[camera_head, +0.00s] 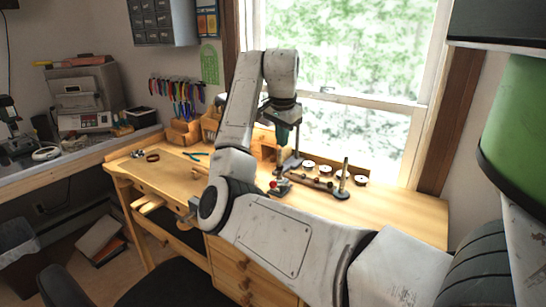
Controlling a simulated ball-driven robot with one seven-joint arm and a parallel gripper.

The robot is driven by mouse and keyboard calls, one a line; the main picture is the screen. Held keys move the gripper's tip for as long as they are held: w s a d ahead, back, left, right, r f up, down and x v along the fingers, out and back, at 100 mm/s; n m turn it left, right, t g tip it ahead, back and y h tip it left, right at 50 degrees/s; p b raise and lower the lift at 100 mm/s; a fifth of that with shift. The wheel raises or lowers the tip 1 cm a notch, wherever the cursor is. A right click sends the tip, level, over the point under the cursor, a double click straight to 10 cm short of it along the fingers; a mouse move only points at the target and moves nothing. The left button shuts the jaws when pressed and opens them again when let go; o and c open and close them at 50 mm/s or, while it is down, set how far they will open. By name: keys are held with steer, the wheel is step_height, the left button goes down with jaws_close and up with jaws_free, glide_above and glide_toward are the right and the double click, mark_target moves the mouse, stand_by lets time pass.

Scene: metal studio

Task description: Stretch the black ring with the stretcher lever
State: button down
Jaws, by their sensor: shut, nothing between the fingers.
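My gripper (282,142) points down over the back right part of the wooden workbench. It is small and partly dark in this view; its fingers are shut with nothing between them. Just below and right of it stands a dark upright tool (294,160) on the bench. A long dark bar (312,181) runs from there to the right toward a second upright post on a dark base (342,192). I cannot tell which of these is the stretcher or its lever. I cannot make out the black ring.
A small red-topped item (274,186) sits just left of the bar. Several round tins (309,164) line the bench's back edge. Pliers (195,155) and a brown ring-shaped item (152,157) lie on the left. The bench's (400,212) right end is clear. My arm hides the middle.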

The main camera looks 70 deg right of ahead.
glide_toward(281, 185)
steer(key=f, duration=0.2)
steer(key=w, duration=0.1)
steer(key=shift+a+f+p, duration=0.35)
steer(key=shift+f, duration=0.05)
